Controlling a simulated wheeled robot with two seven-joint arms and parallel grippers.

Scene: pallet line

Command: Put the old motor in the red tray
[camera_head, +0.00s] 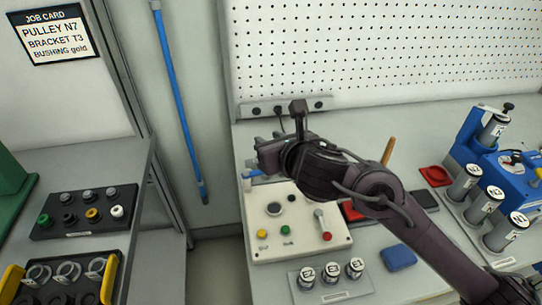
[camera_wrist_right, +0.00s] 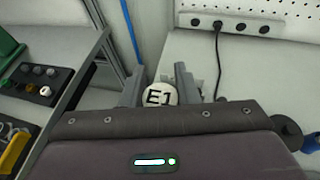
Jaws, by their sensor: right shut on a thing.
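My right gripper (camera_head: 262,156) is raised over the back of the bench, left of centre. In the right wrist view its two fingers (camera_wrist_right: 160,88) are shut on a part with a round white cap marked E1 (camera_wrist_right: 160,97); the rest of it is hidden. No label shows whether this is the old motor. A small red tray (camera_head: 436,176) lies on the bench, right of my arm and apart from the gripper. Another red piece (camera_head: 352,211) shows partly behind my arm. My left gripper is not in view.
A control box (camera_head: 290,243) with buttons stands below the gripper. A rack of capped cylinders (camera_head: 331,272) is in front of it. A blue machine (camera_head: 513,172) holds a cylinder, with several more cylinders (camera_head: 464,182) before it. A blue pad (camera_head: 398,257) lies front centre.

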